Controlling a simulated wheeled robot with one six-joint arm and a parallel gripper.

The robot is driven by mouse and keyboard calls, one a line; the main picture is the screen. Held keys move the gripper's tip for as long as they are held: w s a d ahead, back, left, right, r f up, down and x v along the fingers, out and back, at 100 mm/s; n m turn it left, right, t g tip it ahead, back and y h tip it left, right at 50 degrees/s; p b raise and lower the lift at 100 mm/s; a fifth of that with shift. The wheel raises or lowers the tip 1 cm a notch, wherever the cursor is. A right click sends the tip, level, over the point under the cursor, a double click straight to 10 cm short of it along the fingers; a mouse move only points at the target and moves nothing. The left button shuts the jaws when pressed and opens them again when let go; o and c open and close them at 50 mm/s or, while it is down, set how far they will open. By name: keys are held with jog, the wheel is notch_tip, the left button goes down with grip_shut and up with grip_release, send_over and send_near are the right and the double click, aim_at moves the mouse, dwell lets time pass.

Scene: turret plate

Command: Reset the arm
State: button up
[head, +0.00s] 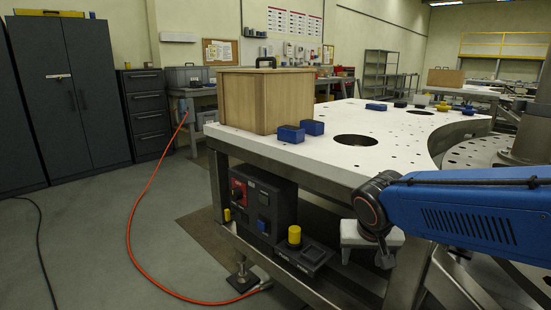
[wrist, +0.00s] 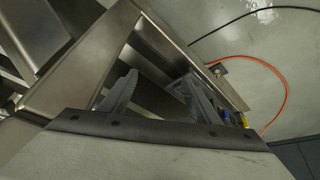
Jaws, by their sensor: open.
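My gripper (wrist: 158,95) shows in the wrist view with its two grey fingers apart and nothing between them. Metal frame beams lie behind the fingers there. In the head view my blue arm (head: 465,210) comes in from the right, with its dark joint at the front edge of the white table plate (head: 350,160). The fingers cannot be made out clearly in the head view.
A wooden box (head: 285,102) and blue blocks (head: 291,133) sit on the plate. A black control box (head: 262,205) hangs below it, near a yellow-topped pedestal (head: 294,236). An orange hose (head: 130,215) crosses the floor. Floor at left is mostly clear before dark cabinets (head: 70,95).

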jog(key=s+d, duration=0.3)
jog(key=s, duration=0.6)
jog(key=s+d+n+y, duration=0.1)
jog(key=s+d, duration=0.3)
jog(key=s, duration=0.4)
jog(key=shift+s+f+n, duration=0.25)
jog(key=shift+s+n, duration=0.05)
jog(key=shift+s, duration=0.1)
dwell(0.7)
